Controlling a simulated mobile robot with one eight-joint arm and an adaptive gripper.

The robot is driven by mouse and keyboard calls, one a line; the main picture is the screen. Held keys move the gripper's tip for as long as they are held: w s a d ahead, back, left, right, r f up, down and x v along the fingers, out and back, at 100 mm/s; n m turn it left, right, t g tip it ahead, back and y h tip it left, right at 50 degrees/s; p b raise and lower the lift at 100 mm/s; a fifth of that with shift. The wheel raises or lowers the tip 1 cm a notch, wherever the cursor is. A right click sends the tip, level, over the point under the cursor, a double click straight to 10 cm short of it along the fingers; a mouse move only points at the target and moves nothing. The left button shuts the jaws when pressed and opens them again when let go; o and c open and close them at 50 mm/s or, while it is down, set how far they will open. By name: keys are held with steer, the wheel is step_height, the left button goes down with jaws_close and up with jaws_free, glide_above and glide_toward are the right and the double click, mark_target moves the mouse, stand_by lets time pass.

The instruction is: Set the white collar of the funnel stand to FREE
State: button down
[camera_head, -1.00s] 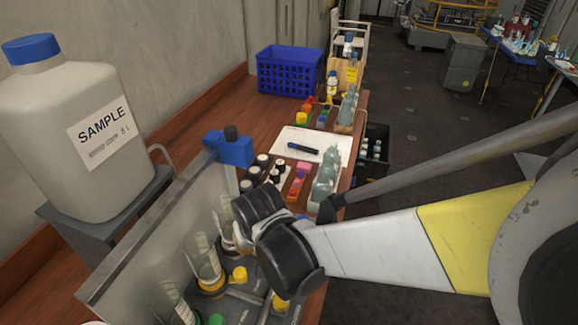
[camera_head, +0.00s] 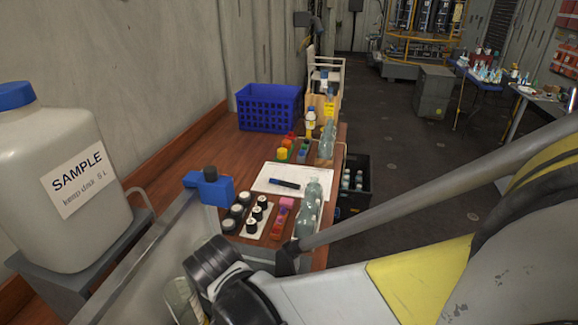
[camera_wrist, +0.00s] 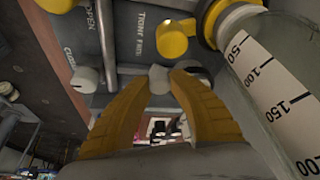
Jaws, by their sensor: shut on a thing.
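In the wrist view, the two orange-yellow fingers of my gripper (camera_wrist: 159,85) close on a small pale piece, which I take for the white collar (camera_wrist: 158,76) of the funnel stand. The fingertips cover its sides. In the head view my wrist hides the fingertips and collar.
In the wrist view, a graduated clear vessel (camera_wrist: 272,75) is close on the right, with a yellow knob (camera_wrist: 172,39) near it and a pale knob (camera_wrist: 88,78) left. In the head view, a SAMPLE bottle (camera_head: 65,195), blue clamp (camera_head: 210,187) and small bottles (camera_head: 239,214) stand around my arm.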

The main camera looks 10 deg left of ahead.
steer(key=c, duration=1.2)
jaws_free()
steer(key=shift+o, duration=0.2)
step_height(320, 180, up, 10)
